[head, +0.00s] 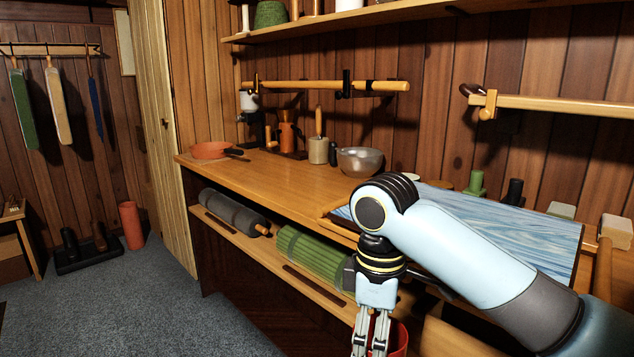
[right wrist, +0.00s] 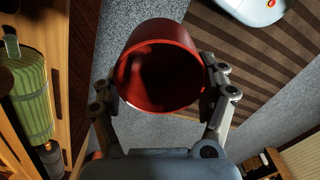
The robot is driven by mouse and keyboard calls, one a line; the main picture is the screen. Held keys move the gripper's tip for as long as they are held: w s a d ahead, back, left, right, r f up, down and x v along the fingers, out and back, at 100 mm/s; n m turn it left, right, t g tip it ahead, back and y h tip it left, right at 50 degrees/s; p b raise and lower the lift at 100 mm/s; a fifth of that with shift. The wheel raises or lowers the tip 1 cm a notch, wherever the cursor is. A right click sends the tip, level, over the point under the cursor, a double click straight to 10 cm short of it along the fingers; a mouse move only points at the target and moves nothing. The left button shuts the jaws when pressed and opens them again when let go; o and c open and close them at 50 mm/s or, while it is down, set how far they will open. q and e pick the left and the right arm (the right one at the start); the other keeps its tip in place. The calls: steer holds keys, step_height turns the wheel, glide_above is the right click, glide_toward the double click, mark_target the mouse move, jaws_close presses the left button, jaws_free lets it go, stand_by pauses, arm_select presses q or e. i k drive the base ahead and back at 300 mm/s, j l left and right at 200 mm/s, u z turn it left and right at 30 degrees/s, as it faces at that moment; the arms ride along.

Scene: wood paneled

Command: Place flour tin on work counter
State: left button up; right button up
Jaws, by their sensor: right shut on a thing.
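My right gripper (head: 370,345) points down in front of the lower shelf, at the bottom of the head view. It is shut on a red, open-topped round tin (right wrist: 160,88), taken as the flour tin. Its dark inside faces the wrist camera, with a finger at each side. In the head view only part of the red tin (head: 402,340) shows, behind the fingers at the bottom edge. The wooden work counter (head: 285,178) runs along the wall, above and beyond the tin. My left gripper is not in view.
On the counter stand an orange pan (head: 212,150), a metal bowl (head: 360,160) and a blue streaked board (head: 510,225). Green (head: 310,246) and grey (head: 232,211) rolls lie on the shelf below. The counter's front left part is bare.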

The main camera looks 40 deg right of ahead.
mark_target(322, 184)
steer(key=i+j, duration=0.15)
steer(key=i, duration=0.35)
steer(key=i+j+z, duration=0.1)
steer(key=i, duration=0.4)
steer(key=i+j, duration=0.2)
steer(key=i, duration=0.3)
steer(key=i+j, duration=0.2)
steer(key=i, duration=0.25)
steer(key=l+z, duration=0.05)
